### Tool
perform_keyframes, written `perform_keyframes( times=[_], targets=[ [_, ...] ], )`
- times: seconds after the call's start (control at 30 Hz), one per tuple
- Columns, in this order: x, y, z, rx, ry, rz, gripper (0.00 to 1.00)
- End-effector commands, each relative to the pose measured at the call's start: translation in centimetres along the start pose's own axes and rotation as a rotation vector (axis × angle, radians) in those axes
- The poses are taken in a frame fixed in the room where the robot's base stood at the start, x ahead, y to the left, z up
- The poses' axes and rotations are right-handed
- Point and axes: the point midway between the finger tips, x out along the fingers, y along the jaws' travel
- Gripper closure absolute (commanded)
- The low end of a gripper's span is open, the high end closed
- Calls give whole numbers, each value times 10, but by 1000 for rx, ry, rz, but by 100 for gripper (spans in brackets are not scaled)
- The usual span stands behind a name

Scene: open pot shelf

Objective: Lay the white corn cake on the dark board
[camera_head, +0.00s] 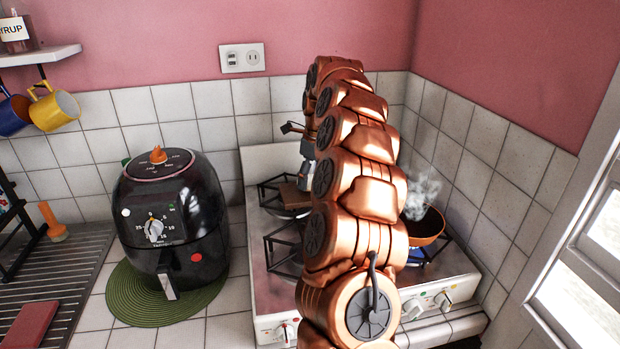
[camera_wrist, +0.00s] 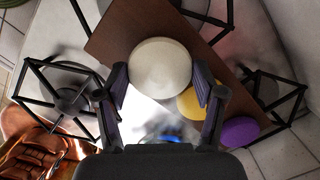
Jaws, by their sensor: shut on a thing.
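The white corn cake (camera_wrist: 160,67) is a round pale disc between the two fingers of my gripper (camera_wrist: 160,82) in the wrist view. My gripper is shut on it. The dark board (camera_wrist: 118,28) is a brown slab behind the cake. I cannot tell whether the cake touches the board or hangs above it. In the head view, a small part of the board (camera_head: 291,196) shows on the stove, and my arm hides the cake. My gripper (camera_head: 304,150) is only partly visible there.
A yellow disc (camera_wrist: 189,103) and a purple disc (camera_wrist: 239,132) lie at the board's right side. Black burner grates (camera_wrist: 62,98) flank the board. A steaming orange pan (camera_head: 427,228) stands on the stove's right. A black air fryer (camera_head: 170,215) stands left.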

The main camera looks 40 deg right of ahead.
Motion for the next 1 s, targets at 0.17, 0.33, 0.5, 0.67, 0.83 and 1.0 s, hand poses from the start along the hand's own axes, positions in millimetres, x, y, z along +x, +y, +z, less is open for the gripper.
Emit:
perform_keyframes(
  times=[0.17,0.33,0.5,0.67,0.83,1.0],
  targets=[
    [10,0,-1,0,-1,0,66],
    [12,0,-2,1,-1,-1,66],
    [15,0,-2,1,-1,0,66],
    [16,0,-2,1,-1,0,25],
    [16,0,-2,1,-1,0,7],
    [16,0,-2,1,-1,0,6]
  ],
)
